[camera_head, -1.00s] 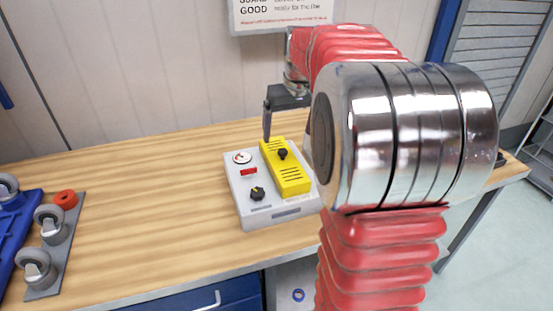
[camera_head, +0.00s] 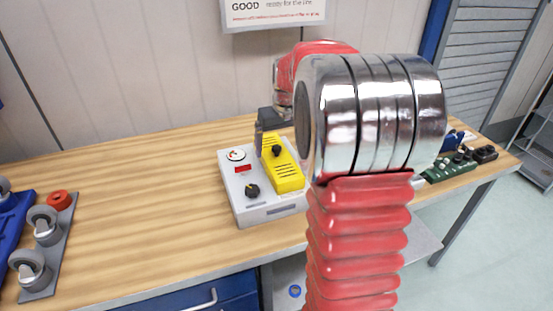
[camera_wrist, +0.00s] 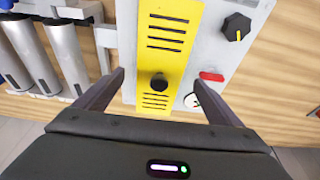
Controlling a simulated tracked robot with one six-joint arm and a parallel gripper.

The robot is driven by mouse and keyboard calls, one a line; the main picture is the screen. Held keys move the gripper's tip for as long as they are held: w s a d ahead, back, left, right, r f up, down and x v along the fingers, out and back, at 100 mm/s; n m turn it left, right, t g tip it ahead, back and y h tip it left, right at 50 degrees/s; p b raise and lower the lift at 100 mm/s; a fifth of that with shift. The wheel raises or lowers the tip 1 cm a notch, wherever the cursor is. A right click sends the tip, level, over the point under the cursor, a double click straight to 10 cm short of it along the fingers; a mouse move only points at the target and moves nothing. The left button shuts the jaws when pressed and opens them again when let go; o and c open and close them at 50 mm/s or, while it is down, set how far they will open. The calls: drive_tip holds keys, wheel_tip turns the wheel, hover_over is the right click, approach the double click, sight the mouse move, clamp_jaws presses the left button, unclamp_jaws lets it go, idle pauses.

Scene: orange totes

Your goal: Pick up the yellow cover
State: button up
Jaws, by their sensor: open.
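The yellow cover (camera_head: 285,172) lies on the right part of a light grey control box (camera_head: 257,212) on the wooden bench. It has dark slots and a black knob (camera_head: 276,150). In the wrist view the cover (camera_wrist: 166,62) runs up the middle, with its knob (camera_wrist: 159,82) near the bottom. My gripper (camera_wrist: 160,75) is open, one finger on each side of the cover's knobbed end, with nothing between them held. In the head view one dark finger shows at the cover's far end; my arm hides the rest of the gripper.
Casters (camera_head: 42,220) and a red ring (camera_head: 59,201) stand at the left. A green part (camera_head: 450,168) lies at the right. The bench between box and casters is clear.

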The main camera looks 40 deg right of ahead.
sight(278, 149)
drive_tip(key=shift+w+f, duration=0.1)
drive_tip(key=shift+f, duration=0.15)
drive_tip(key=shift+x, duration=2.55)
drive_tip(key=shift+w, duration=0.1)
drive_tip(key=shift+c, duration=0.5)
drive_tip(key=c, duration=1.3)
drive_tip(key=shift+o, duration=0.2)
drive_tip(key=shift+r, duration=0.2)
wheel_tip(278, 149, up, 10)
drive_tip(key=shift+f, duration=0.1)
